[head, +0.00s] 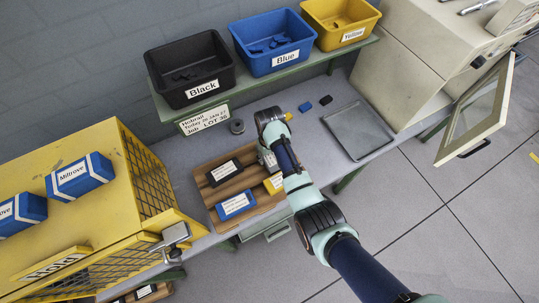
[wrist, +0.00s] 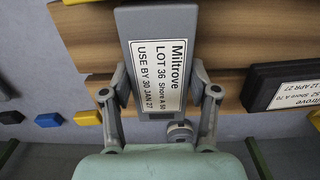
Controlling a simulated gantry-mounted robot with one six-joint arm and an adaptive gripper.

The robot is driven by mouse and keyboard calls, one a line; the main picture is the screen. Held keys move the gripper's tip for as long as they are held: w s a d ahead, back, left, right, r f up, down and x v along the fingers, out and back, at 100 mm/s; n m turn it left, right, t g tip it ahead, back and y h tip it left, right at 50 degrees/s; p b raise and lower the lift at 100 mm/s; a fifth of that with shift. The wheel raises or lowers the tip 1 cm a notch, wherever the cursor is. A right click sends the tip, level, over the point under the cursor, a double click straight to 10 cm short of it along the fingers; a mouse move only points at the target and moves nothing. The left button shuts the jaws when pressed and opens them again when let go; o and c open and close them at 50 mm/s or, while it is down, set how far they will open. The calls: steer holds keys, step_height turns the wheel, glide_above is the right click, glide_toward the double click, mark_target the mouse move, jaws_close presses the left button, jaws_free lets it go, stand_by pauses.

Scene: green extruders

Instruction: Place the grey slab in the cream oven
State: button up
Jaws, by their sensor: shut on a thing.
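The grey slab (wrist: 130,25) carries a white Miltrove label in the wrist view. My gripper (wrist: 160,90) is shut on it, with one finger on each side. A wooden board lies behind the slab; I cannot tell whether the slab touches it. In the head view my wrist hides most of the gripper and slab above the board. The cream oven (head: 408,62) stands at the upper right of the head view. Its framed glass door (head: 478,112) is swung open; the oven's inside is not visible.
The wooden board (head: 213,193) holds black (head: 224,172), blue (head: 236,205) and yellow (head: 274,184) slabs. A grey tray (head: 360,130) lies between board and oven. Black, blue and yellow bins line the rear shelf. A yellow cage cabinet (head: 75,150) stands left.

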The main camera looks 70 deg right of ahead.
steer(key=o, duration=1.4)
steer(key=shift+f, duration=0.15)
step_height(320, 180, up, 12)
steer(key=p, duration=0.2)
steer(key=shift+o, duration=0.4)
steer(key=shift+r, duration=0.2)
